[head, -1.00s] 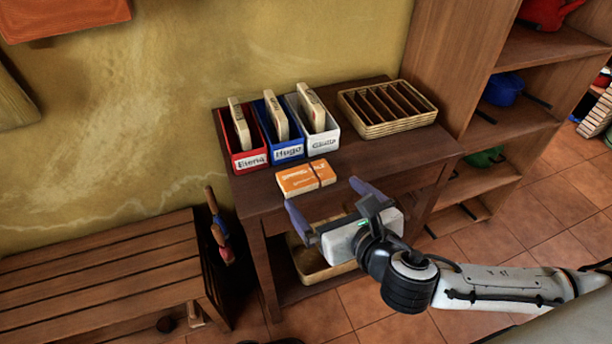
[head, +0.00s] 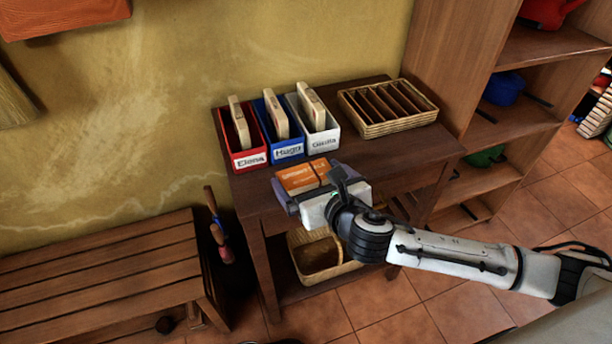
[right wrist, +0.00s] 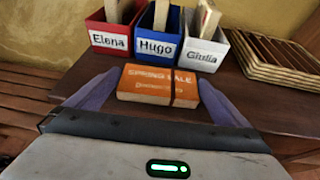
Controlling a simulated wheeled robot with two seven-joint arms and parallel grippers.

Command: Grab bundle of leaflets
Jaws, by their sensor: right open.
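The bundle of leaflets (head: 299,178) is an orange block with white print and a dark band, lying flat near the front edge of the dark wooden table (head: 380,150). It also shows in the right wrist view (right wrist: 150,84), where "SPRING" is legible on it. My right gripper (head: 309,188) is open, with its fingers pointing toward the table's back. In the right wrist view its fingers (right wrist: 155,92) stand to the left and right of the bundle, apart from each other. I cannot tell whether either finger touches it. The left gripper is not in view.
Behind the bundle stand a red bin (right wrist: 108,40) labelled Elena, a blue bin (right wrist: 157,46) labelled Hugo and a white bin (right wrist: 203,56) labelled Giulia. A slotted wicker tray (head: 388,127) is at the right. A wooden bench (head: 100,260) stands left, a shelf (head: 540,45) right.

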